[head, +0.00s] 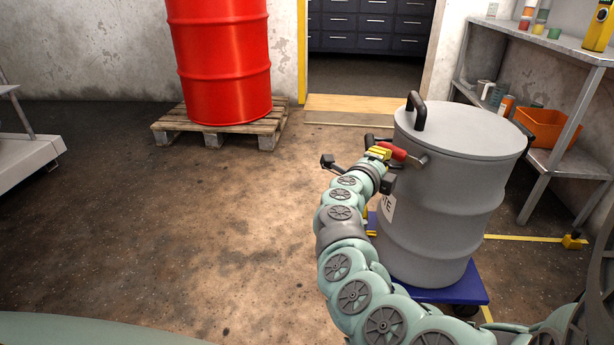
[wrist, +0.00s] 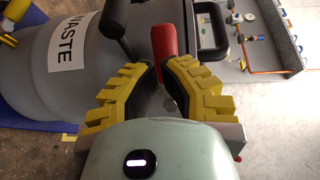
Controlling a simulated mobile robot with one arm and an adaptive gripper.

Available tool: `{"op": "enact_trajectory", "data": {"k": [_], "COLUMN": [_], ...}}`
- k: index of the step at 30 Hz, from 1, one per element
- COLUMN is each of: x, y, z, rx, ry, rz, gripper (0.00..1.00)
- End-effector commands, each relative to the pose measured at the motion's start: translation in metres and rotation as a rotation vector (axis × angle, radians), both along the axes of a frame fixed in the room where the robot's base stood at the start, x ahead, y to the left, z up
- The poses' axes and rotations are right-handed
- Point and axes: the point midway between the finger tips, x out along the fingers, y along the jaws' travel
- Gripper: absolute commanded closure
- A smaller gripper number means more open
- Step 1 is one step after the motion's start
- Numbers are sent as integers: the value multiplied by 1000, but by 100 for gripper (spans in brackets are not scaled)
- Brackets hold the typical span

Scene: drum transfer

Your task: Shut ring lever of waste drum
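The grey waste drum (head: 445,215) stands upright with its lid (head: 465,130) on and a black lid handle (head: 418,112) on top. The ring lever (head: 394,151) has a red grip and sticks out from the rim on the drum's left side. In the wrist view the red lever (wrist: 164,38) shows just beyond and between my fingertips. My gripper (wrist: 160,64) has its yellow fingers parted, with a narrow gap between the tips. In the head view my gripper (head: 378,153) is at the lever, close to the rim. Contact with the lever cannot be told.
The drum stands on a blue dolly (head: 447,289). A red drum (head: 222,65) stands on a wooden pallet (head: 170,124) at the back left. A metal shelf (head: 548,165) with an orange bin (head: 545,126) is at the right. The floor left of my arm is clear.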

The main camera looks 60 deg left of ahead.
Motion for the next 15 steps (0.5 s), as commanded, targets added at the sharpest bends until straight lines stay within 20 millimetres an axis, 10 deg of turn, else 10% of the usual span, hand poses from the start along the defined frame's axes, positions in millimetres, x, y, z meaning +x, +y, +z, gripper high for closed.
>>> {"op": "enact_trajectory", "data": {"k": [15], "x": [-93], "y": [-15], "z": [12], "rx": [-1], "ry": [-1], "rz": [5], "gripper": [100]}}
